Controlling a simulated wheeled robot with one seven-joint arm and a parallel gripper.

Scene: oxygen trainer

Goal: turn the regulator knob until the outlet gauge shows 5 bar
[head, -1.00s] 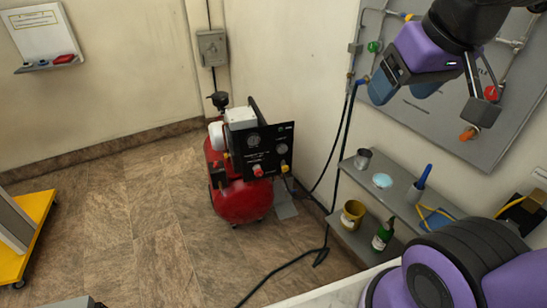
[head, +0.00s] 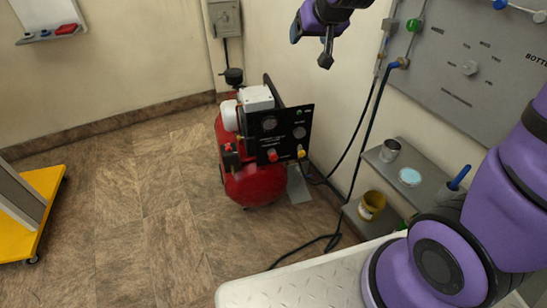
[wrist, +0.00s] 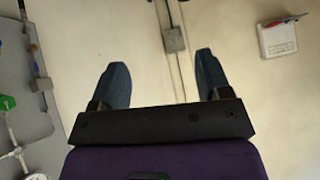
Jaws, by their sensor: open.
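A red compressor (head: 258,183) stands on the floor by the wall in the head view. Its black front panel (head: 290,118) carries two round dials, a red knob (head: 272,156) and a yellow knob (head: 301,152). The dials, left (head: 269,123) and right (head: 299,132), are too small to read, and I cannot tell which is the outlet gauge or which knob is the regulator. My gripper (head: 297,30) is in the air above and behind the panel in the picture, apart from it. The wrist view shows two blue fingers spread apart with nothing between them (wrist: 160,68).
A grey wall board (head: 470,68) with pipes and a green valve is at right. Black hoses run down to the floor. A yellow cart (head: 30,220) stands left. The floor between is clear.

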